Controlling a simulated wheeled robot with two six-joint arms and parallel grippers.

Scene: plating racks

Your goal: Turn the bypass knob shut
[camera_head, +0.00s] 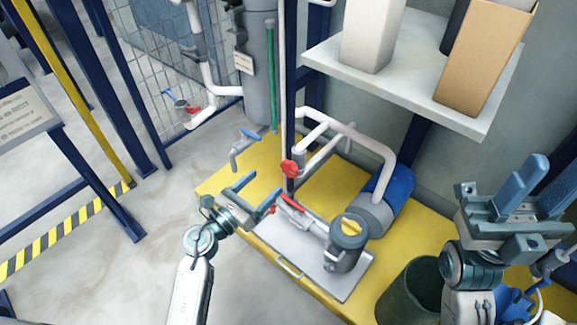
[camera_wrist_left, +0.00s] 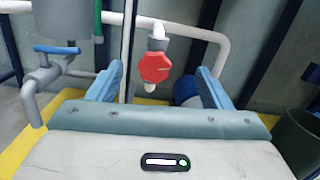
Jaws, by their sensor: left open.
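The bypass knob, a red octagonal knob (camera_head: 290,168), sits on white pipework beside a dark blue post. In the left wrist view the red knob (camera_wrist_left: 156,67) shows face-on, between the two blue fingers in the picture and beyond them. My left gripper (camera_head: 255,194) is open and empty. It is below and left of the knob in the head view, apart from it. In the left wrist view my left gripper (camera_wrist_left: 160,78) has a finger on each side of the knob. My right gripper (camera_head: 540,188) stands at the right edge, open and empty.
A blue-handled tap (camera_head: 245,140) is left of the knob. A grey tray (camera_head: 345,285) with a cylindrical device (camera_head: 346,250) lies on the yellow platform (camera_head: 325,195). A blue motor (camera_head: 390,190) and dark bin (camera_head: 405,295) are right. A shelf (camera_head: 410,75) with boxes overhangs.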

